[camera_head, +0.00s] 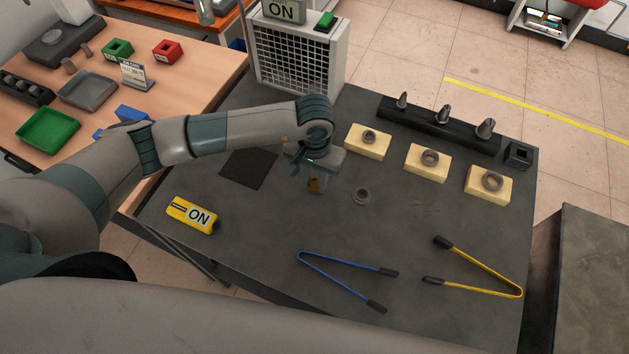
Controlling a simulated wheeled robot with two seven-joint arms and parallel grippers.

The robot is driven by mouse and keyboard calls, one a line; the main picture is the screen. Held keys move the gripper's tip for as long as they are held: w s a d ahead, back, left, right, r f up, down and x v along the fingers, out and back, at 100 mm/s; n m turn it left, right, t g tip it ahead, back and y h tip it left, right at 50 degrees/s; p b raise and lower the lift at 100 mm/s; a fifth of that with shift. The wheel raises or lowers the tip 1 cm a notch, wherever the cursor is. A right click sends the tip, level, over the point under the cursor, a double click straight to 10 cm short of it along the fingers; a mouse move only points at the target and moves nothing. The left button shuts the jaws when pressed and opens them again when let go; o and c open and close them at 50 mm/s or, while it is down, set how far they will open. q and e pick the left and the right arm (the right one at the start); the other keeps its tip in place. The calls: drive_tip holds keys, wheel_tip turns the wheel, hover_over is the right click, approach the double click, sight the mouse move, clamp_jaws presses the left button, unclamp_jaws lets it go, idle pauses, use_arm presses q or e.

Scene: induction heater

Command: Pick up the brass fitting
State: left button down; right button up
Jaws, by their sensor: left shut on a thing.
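My left gripper (315,180) points down over the middle of the dark work table. It is shut on the brass fitting (314,186), a small brownish-gold piece at the fingertips. Most of the fitting is hidden by the fingers, and I cannot tell whether it touches the table. My right gripper does not show.
Several yellowish blocks with grey rings (427,159) stand at right, before a black rack of metal cones (440,125). Blue tongs (345,278) and yellow tongs (480,268) lie in front. A heater unit (298,55) stands behind.

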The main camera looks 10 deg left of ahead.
sight(314, 180)
use_arm(q)
drive_tip(key=shift+r+b, duration=0.75)
drive_tip(key=shift+r, duration=0.05)
wheel_tip(314, 180, up, 2)
drive_tip(key=shift+w+r+b, duration=0.1)
drive_tip(key=shift+b, duration=0.75)
drive_tip(key=w+d+r+b, duration=0.3)
drive_tip(key=d+r+b, duration=0.2)
drive_tip(key=d, duration=0.6)
wheel_tip(314, 180, up, 2)
drive_tip(key=shift+w+r+b, duration=0.1)
drive_tip(key=shift+w+b, duration=0.15)
drive_tip(key=shift+b, duration=0.1)
drive_tip(key=shift+s, duration=0.1)
